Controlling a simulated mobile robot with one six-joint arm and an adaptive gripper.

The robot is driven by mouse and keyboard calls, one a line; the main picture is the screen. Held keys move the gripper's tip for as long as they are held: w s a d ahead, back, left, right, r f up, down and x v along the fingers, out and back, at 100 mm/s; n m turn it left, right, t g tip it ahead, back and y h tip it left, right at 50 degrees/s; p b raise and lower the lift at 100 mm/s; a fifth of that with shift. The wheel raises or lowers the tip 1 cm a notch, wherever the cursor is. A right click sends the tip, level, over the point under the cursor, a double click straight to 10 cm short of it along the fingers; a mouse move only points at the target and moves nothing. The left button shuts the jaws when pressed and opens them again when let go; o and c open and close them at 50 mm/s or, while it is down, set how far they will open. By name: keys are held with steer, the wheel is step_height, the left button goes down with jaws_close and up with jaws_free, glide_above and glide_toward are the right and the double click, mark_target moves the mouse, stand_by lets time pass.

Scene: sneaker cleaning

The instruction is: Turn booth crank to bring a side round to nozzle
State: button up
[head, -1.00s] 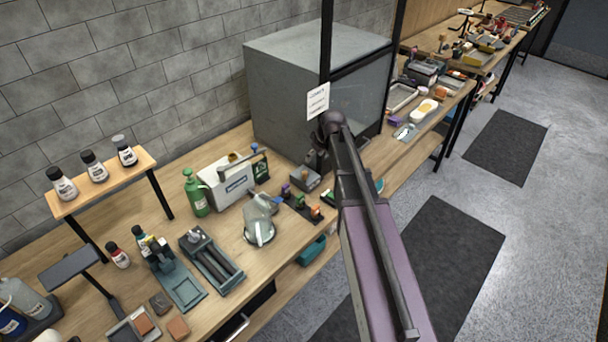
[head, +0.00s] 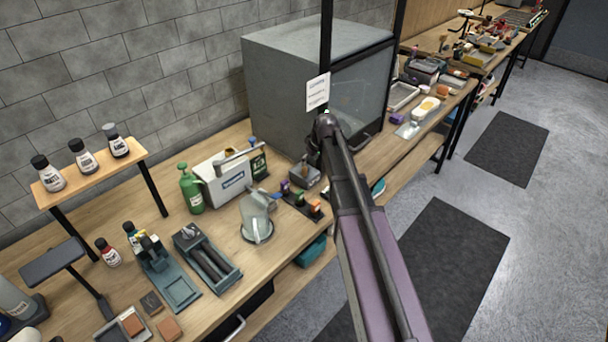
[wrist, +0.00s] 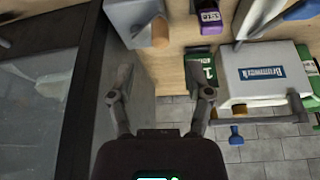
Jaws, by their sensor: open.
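The spray booth (head: 285,95) is a large grey cabinet with a glass front, standing on the bench against the brick wall. In the wrist view its glass (wrist: 35,110) and dark frame fill the left side. My gripper (wrist: 163,88) is open and empty, its two fingers spread beside the booth's side wall, above the bench. A grey block (wrist: 125,18) with a round wooden knob (wrist: 160,32) lies beyond the fingertips, apart from them. I cannot tell whether this is the crank. In the head view my arm hides the gripper and part of the booth's near side.
A white box with a blue label (wrist: 265,75) stands right of my gripper, and also shows in the head view (head: 226,180). A purple-labelled container (wrist: 208,18) is nearby. A green bottle (head: 190,188) and a clear jug (head: 256,215) crowd the bench.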

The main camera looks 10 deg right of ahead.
mark_target(305, 168)
steer(key=shift+b+x, duration=3)
steer(key=shift+x, duration=0.6)
jaws_close()
